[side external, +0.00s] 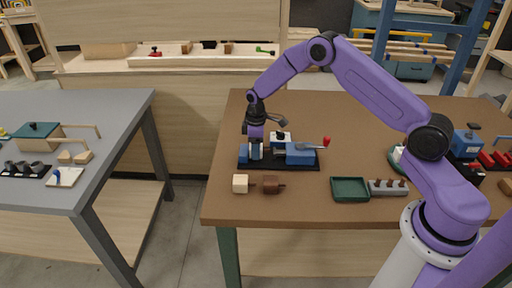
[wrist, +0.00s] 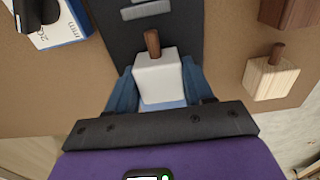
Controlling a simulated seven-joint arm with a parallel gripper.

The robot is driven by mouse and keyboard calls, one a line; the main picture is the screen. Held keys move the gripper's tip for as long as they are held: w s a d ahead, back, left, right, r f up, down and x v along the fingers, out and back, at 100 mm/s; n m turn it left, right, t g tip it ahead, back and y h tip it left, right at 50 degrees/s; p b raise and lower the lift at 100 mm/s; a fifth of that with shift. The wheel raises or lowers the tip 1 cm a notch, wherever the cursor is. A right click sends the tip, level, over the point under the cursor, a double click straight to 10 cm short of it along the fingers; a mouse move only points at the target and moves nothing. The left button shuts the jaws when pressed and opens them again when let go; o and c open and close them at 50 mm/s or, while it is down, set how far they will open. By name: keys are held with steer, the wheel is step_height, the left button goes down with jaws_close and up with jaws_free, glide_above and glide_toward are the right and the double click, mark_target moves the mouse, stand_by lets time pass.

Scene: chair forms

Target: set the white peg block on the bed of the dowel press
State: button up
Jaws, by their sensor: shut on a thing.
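The white peg block (wrist: 158,76) with its brown peg (wrist: 152,42) sits between the two blue fingers of my gripper (wrist: 158,88) in the wrist view. My gripper (side external: 256,151) is shut on it, low over the left end of the dowel press. The press has a black base plate (side external: 312,166), a blue body (side external: 300,153) and a red-ended handle (side external: 326,142). Its dark plate (wrist: 115,30) lies under and beyond the block in the wrist view. I cannot tell whether the block touches the bed. In the side view the fingers mostly hide it.
A pale wood peg block (side external: 240,184) and a dark brown one (side external: 270,185) lie in front of the press. A white and blue box (wrist: 60,28) stands close behind it. A green tray (side external: 350,189) and a grey rack with pegs (side external: 388,187) are to the right.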

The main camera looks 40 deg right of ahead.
steer(key=shift+f, duration=0.5)
steer(key=o, duration=1.5)
steer(key=shift+c, duration=0.2)
steer(key=shift+r, duration=3)
